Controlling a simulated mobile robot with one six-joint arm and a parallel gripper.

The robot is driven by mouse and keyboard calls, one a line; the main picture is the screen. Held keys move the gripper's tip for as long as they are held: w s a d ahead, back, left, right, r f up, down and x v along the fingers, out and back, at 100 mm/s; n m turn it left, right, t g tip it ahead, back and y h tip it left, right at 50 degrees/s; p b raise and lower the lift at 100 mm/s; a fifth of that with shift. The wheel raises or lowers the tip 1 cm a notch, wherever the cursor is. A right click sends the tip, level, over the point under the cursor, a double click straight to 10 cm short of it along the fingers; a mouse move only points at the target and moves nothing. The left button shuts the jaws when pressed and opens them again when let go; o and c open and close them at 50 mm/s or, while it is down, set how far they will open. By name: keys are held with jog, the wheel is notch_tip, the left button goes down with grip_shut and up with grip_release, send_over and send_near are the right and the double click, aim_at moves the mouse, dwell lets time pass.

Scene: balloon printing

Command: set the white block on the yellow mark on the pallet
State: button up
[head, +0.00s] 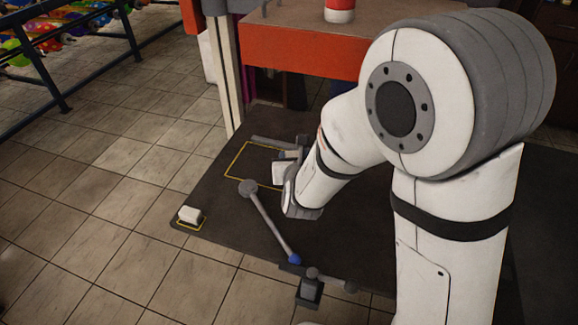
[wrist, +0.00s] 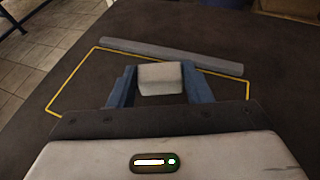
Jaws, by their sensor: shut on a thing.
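My gripper (wrist: 160,70) is shut on a white block (wrist: 159,79) between its two blue fingers. In the head view the block (head: 284,168) shows in part beside my wrist. It is over or beside the large yellow outline (head: 237,160) on the dark pallet (head: 212,205); I cannot tell whether it touches the surface. That outline also shows in the wrist view (wrist: 72,77), running around the block's left and far sides. A second white block (head: 189,214) sits at the pallet's left corner, inside a small yellow mark (head: 190,226).
A grey bar (wrist: 172,55) lies just beyond the block. A grey rod with a blue end (head: 272,226) crosses the front of the pallet, near a small dark fixture (head: 309,290). An orange table (head: 300,50) stands behind. Tiled floor at left is clear.

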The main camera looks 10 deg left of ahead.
jog(key=shift+f, duration=1.55)
jog(key=shift+f, duration=0.1)
jog(key=shift+f+b, duration=0.15)
jog(key=shift+b, duration=0.25)
jog(key=o, duration=1)
jog(key=shift+c, duration=0.2)
